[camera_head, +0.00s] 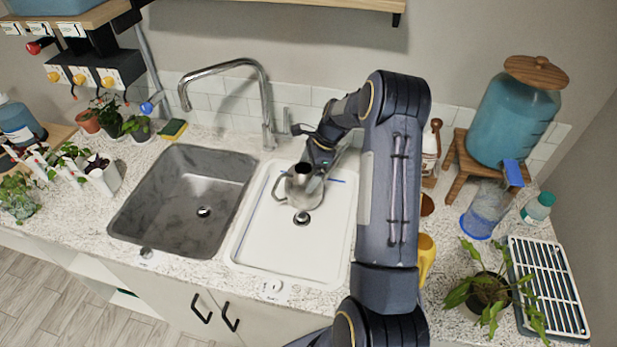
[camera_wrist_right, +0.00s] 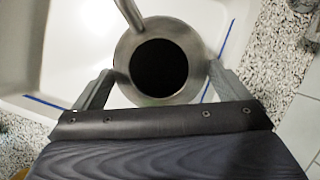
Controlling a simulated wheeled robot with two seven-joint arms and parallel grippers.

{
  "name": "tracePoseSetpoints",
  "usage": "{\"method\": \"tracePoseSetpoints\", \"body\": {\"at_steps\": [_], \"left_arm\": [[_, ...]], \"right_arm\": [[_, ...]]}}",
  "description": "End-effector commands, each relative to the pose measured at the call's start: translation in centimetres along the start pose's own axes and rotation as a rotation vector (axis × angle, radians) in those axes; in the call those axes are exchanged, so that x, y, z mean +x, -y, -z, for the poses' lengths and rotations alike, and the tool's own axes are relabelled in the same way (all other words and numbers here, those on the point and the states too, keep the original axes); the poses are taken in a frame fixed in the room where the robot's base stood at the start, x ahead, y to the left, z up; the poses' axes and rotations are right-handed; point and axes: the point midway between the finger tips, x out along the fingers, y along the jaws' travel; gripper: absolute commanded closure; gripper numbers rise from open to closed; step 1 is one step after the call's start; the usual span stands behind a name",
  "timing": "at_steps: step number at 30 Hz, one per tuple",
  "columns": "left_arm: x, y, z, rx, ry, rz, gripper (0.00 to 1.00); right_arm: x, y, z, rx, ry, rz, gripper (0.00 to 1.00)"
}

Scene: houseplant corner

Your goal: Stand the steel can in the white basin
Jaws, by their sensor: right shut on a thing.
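The steel can (camera_head: 300,186) is in the white basin (camera_head: 255,248), toward the back of it. It looks upright, with its handle on the left. My right gripper (camera_head: 318,170) reaches in from the back right and is shut on the can. In the right wrist view the can (camera_wrist_right: 158,62) shows from above, with its round dark opening between the two fingers (camera_wrist_right: 157,88). The white basin's floor and blue line (camera_wrist_right: 50,102) show around it. I cannot tell whether the can's bottom touches the basin floor. My left gripper is not in view.
A grey sink (camera_head: 160,215) lies left of the basin, with a tall faucet (camera_head: 266,105) behind. Potted plants (camera_head: 137,127) stand at the left. A blue water dispenser (camera_head: 510,115), yellow object (camera_head: 426,258), plant (camera_head: 490,290) and drying rack (camera_head: 548,285) are at the right.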

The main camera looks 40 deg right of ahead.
Motion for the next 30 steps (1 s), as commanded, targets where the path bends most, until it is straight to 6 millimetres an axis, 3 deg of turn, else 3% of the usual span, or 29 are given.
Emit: {"method": "tracePoseSetpoints", "body": {"at_steps": [5, 16, 17, 26, 30], "left_arm": [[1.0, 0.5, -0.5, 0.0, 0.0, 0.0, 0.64], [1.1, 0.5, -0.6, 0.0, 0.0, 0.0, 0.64], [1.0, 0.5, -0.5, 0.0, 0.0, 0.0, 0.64], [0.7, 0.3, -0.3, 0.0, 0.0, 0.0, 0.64], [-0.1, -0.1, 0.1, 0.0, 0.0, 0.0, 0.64]], "right_arm": [[2.9, 0.0, 1.2, 0.0, 0.0, 0.0, 0.5], [3.1, 0.0, 1.3, 0.0, 0.0, 0.0, 0.5], [3.0, 0.0, 1.3, 0.0, -0.001, 0.0, 0.01], [2.5, 0.0, 1.1, 0.0, 0.0, 0.0, 0.0], [0.5, 0.0, 1.0, 0.001, -0.001, 0.001, 0.0]]}}
